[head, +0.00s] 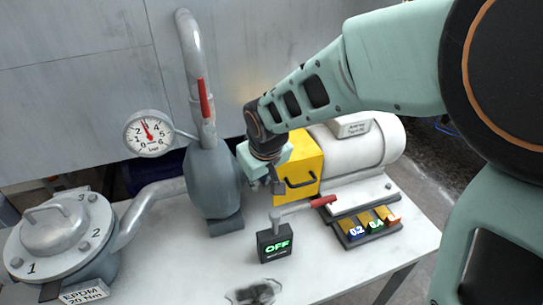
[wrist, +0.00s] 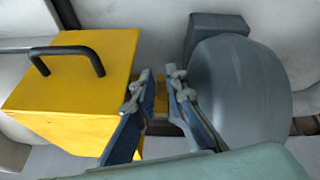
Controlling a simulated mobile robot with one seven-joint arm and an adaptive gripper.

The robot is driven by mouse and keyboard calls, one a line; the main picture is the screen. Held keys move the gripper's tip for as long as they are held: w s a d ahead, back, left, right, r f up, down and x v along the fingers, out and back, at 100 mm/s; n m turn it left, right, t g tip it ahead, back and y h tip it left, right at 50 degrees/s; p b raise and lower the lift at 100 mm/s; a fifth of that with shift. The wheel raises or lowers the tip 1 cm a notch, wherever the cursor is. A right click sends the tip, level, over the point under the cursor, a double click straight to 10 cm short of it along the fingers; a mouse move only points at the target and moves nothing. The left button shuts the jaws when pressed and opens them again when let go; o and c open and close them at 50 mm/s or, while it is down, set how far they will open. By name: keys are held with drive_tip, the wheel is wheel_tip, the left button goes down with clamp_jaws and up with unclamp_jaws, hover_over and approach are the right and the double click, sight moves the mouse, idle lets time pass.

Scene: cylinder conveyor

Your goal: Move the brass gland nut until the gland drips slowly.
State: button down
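My gripper (head: 275,183) points down between the grey pump body (head: 213,180) and the yellow guard box (head: 300,165) in the head view. In the wrist view my gripper (wrist: 161,78) has its two fingers a small gap apart. A small brass-brown part (wrist: 161,103), perhaps the gland nut, shows between them, mostly hidden by the fingers. I cannot tell whether they touch it. The yellow box (wrist: 85,75) is left of the fingers and the pump body (wrist: 240,90) is right. No drip can be made out.
A dial gauge (head: 148,133) stands at left above a lidded vessel (head: 55,235). A black box reading OFF (head: 275,243) and a rack with numbered displays (head: 362,231) are at the front. A red-handled lever (head: 318,202) is near the gripper. A motor (head: 370,147) is at right.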

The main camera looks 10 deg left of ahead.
idle(0.3)
drive_tip(key=r+p, duration=0.1)
drive_tip(key=p, duration=0.1)
drive_tip(key=shift+w+a+r+g+p, duration=0.1)
drive_tip(key=shift+w+a+g+p, duration=0.05)
drive_tip(key=shift+g+p, duration=0.2)
drive_tip(key=shift+w+r+g+h+p, duration=0.1)
drive_tip(key=shift+g+h+p, duration=0.3)
drive_tip(key=shift+p, duration=0.35)
drive_tip(key=c, duration=2.2)
unclamp_jaws()
drive_tip(key=shift+c, duration=0.2)
drive_tip(key=v, duration=1.2)
